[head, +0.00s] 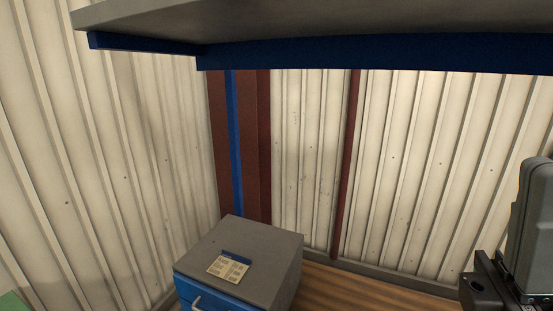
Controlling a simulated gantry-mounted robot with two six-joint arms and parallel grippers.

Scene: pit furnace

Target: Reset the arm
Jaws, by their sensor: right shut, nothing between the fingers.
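My right gripper (492,284) is at the lower right edge of the head view. Only part of it shows, dark and next to a grey arm link of mine, and the frame edge cuts it off. It is shut with nothing held, and stands apart from the cabinet. My left arm and left gripper are not in view.
A blue cabinet (283,272) with a grey top stands at the bottom middle, bearing a pale printed card (228,268) and a small blue strip. A grey and blue overhead structure (380,54) spans the top. Corrugated walls (420,150) enclose a corner. Brown floor (385,292) shows right of the cabinet.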

